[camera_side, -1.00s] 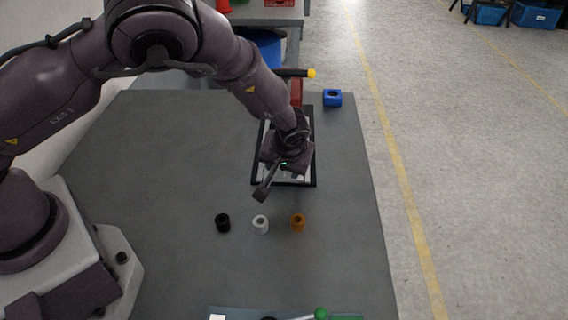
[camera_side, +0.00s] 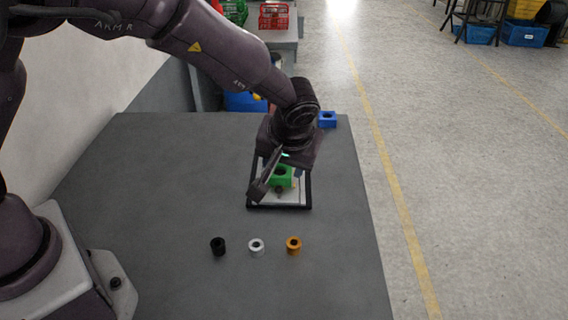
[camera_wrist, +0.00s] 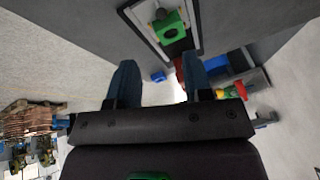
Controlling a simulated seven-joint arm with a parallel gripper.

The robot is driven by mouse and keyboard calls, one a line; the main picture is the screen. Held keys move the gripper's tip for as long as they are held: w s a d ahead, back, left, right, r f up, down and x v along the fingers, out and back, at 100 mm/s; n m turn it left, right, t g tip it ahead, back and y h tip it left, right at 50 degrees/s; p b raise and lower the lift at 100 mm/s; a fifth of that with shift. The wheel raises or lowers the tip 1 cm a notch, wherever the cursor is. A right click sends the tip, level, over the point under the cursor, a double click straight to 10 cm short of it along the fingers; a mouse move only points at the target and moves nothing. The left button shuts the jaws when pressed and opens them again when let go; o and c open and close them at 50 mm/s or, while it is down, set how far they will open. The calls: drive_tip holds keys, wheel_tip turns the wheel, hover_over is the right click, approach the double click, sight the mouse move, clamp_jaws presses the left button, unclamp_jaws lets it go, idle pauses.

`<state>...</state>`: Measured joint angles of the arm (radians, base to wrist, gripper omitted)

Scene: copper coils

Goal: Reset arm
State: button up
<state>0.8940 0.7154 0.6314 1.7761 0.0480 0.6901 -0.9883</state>
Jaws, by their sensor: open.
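My gripper (camera_side: 268,176) hangs over the far half of the grey table in the side view, tilted, and partly covers a black-rimmed tray (camera_side: 280,207). It is open, with nothing seen between its two fingers (camera_wrist: 160,80) in the wrist view. A green block with a round hole (camera_side: 283,178) is in the tray; the arm hides part of both. The green block (camera_wrist: 172,28) and tray (camera_wrist: 200,42) also show at the top of the wrist view, apart from the fingers.
A blue block with a hole (camera_side: 327,119) sits at the table's far right corner. Red crates (camera_side: 273,16) rest on a bench behind. The table (camera_side: 160,240) is clear left of the tray. Floor lies beyond its right edge.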

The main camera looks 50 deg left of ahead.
drive_tip(key=s+a+r+m+t+h, duration=0.1)
drive_tip(key=s+a+r+m+h, duration=0.1)
drive_tip(key=s+a+r, duration=0.3)
drive_tip(key=s+a+r+m+t+h, duration=0.2)
drive_tip(key=s+a+r+m, duration=0.2)
drive_tip(key=s+r, duration=1)
drive_tip(key=s+a, duration=0.2)
drive_tip(key=s, duration=0.1)
drive_tip(key=shift+s, duration=0.25)
